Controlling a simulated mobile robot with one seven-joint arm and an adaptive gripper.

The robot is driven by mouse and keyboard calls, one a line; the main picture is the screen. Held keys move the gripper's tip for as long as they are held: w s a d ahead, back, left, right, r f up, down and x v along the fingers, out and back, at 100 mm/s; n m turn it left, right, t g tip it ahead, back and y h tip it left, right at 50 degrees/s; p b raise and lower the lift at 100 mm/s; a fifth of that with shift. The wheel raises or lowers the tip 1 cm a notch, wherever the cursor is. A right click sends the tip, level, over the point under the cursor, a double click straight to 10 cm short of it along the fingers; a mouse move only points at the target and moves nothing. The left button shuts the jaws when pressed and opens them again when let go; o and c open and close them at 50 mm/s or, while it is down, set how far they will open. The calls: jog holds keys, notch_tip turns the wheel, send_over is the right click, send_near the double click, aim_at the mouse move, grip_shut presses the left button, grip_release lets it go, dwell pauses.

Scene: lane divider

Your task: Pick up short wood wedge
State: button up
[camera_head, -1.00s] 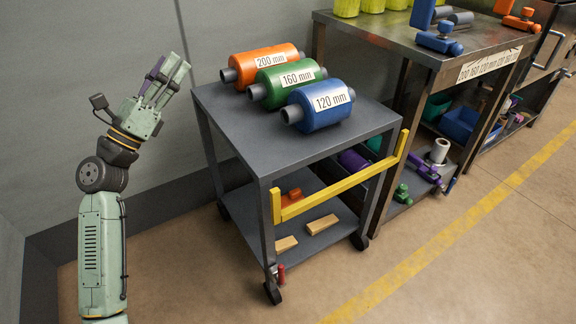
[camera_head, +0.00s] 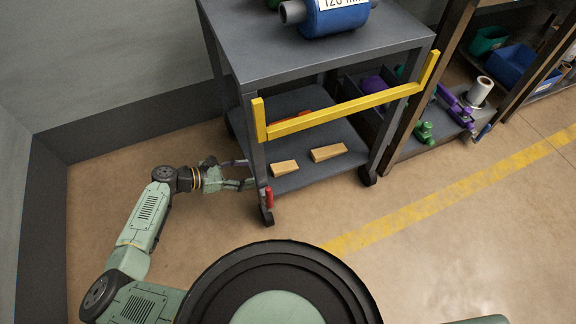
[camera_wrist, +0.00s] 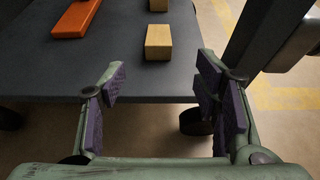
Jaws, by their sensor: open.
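The short wood wedge (camera_head: 285,167) lies on the cart's lower shelf near its front left, and it also shows in the wrist view (camera_wrist: 158,42). A longer wood wedge (camera_head: 328,152) lies to its right, and part of a wood piece shows at the top of the wrist view (camera_wrist: 158,5). My gripper (camera_head: 247,173) is low beside the cart's left front leg, at about shelf height. In the wrist view my gripper (camera_wrist: 160,85) is open and empty. The short wedge is beyond the fingertips, roughly in line with the gap between them.
The lower shelf (camera_head: 305,178) has an orange block (camera_wrist: 76,18) left of the wedge in the wrist view. The cart's upper deck (camera_head: 250,50) and yellow bar (camera_head: 345,112) stand above. A red-handled part (camera_head: 268,197) is on the near leg. A cart leg (camera_wrist: 262,40) rises at right.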

aim_at(273, 169)
jog(key=x, duration=0.9)
jog(key=shift+w+d+b, duration=0.2)
jog(key=shift+d+b, duration=0.1)
jog(key=shift+b, duration=0.1)
jog(key=c, duration=1.1)
